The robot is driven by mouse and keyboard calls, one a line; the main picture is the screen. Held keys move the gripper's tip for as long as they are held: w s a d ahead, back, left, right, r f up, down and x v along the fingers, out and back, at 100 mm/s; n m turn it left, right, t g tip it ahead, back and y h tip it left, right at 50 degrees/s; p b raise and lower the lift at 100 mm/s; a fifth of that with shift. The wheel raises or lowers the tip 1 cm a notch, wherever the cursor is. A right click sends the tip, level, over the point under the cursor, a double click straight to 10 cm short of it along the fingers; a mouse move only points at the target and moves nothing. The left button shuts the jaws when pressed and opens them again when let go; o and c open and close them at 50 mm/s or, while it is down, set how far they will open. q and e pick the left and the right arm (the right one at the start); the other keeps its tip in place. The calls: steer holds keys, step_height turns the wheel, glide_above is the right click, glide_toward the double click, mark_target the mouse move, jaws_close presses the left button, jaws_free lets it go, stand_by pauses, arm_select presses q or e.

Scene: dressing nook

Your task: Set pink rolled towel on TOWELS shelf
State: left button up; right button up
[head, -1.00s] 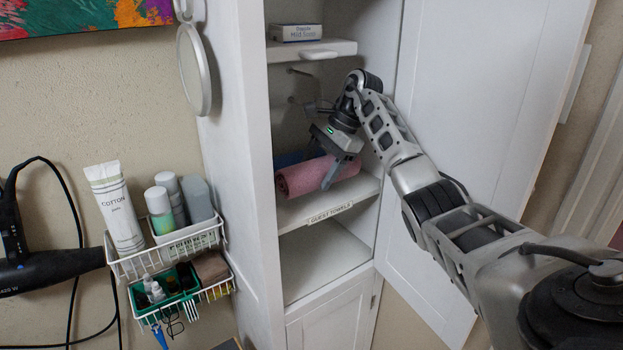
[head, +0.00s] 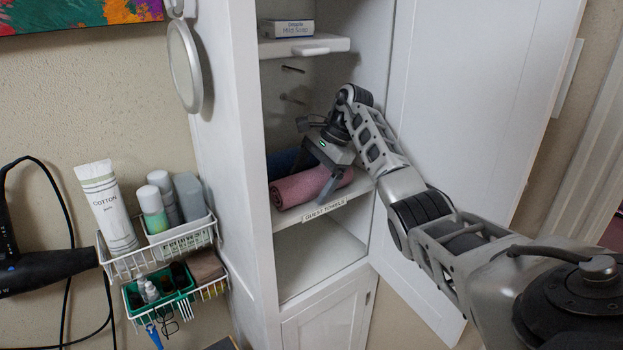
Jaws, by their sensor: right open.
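The pink rolled towel (head: 300,188) lies on the cabinet shelf (head: 287,217) whose front label reads GUEST TOWELS (head: 324,209). A dark blue rolled item (head: 282,163) lies behind it, partly hidden. My right gripper (head: 328,188) reaches into the cabinet from the right, with its jaws open. One finger shows in front of the towel's right part; the other finger is hidden, and I cannot tell whether either touches the towel. My left gripper is not in view.
A soap box (head: 286,28) sits on the upper shelf (head: 305,46). The open cabinet door (head: 480,110) stands to the right, beside my right arm. A wire basket (head: 160,255) with bottles hangs at left, near a hair dryer (head: 50,270). The lower compartment (head: 315,260) is empty.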

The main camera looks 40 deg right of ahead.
mark_target(315, 171)
steer(key=b+v, duration=0.1)
steer(key=v, duration=0.6)
steer(key=shift+s+r, duration=0.1)
steer(key=shift+r, duration=0.3)
